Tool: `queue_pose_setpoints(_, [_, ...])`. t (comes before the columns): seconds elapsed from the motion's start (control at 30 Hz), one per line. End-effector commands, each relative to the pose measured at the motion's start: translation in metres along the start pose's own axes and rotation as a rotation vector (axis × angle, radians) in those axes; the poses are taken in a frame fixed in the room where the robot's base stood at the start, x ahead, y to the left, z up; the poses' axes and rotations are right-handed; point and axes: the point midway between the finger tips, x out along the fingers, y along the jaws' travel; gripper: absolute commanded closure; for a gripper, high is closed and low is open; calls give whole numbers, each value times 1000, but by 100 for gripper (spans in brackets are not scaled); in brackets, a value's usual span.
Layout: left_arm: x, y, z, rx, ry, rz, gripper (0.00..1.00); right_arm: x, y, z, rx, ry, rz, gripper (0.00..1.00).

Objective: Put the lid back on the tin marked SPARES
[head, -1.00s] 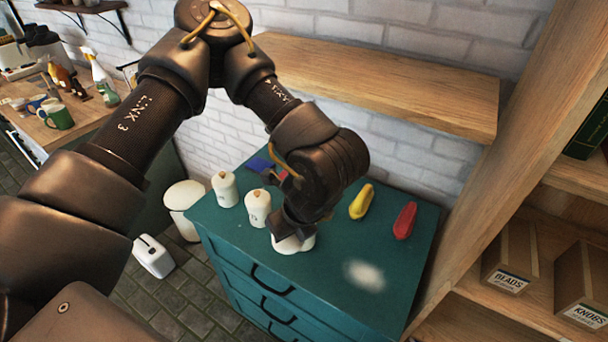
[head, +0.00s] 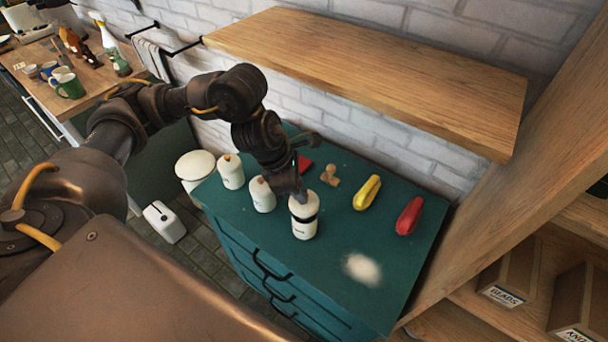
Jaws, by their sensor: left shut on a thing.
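My left gripper (head: 299,193) reaches down from the upper left and is shut on a white lid (head: 304,207). The lid is over a white tin (head: 304,230) on the teal cabinet. A dark band shows between lid and tin; I cannot tell whether they touch. The tin's small lettering is too small to read, so I cannot confirm SPARES. Two similar white tins with wooden knobs on their lids, one at the left (head: 231,172) and one in the middle (head: 262,196), stand upright beside it. My right gripper is not in view.
The teal cabinet top (head: 318,275) also holds a wooden piece (head: 330,176), a yellow object (head: 367,193), a red object (head: 409,216) and a pale patch (head: 362,268). A wooden shelf (head: 400,80) hangs above the back. The front of the top is mostly clear.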

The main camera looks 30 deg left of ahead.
Motion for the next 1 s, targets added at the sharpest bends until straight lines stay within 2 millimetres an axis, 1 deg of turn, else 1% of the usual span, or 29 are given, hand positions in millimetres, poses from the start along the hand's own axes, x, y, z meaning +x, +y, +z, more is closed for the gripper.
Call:
queue_pose_setpoints(0.1, [-4,3,0,112,1,-48,100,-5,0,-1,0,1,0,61])
queue_pose_setpoints(0.23, [-4,4,0,189,1,-78,100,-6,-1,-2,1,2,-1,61])
queue_pose_setpoints(0.57, [-1,4,0,217,1,-88,100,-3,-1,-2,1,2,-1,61])
queue_pose_setpoints(0.77, [9,4,-5,214,1,-87,100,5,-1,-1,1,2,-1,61])
queue_pose_setpoints(1.0, [29,4,-14,212,2,-86,100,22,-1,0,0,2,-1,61])
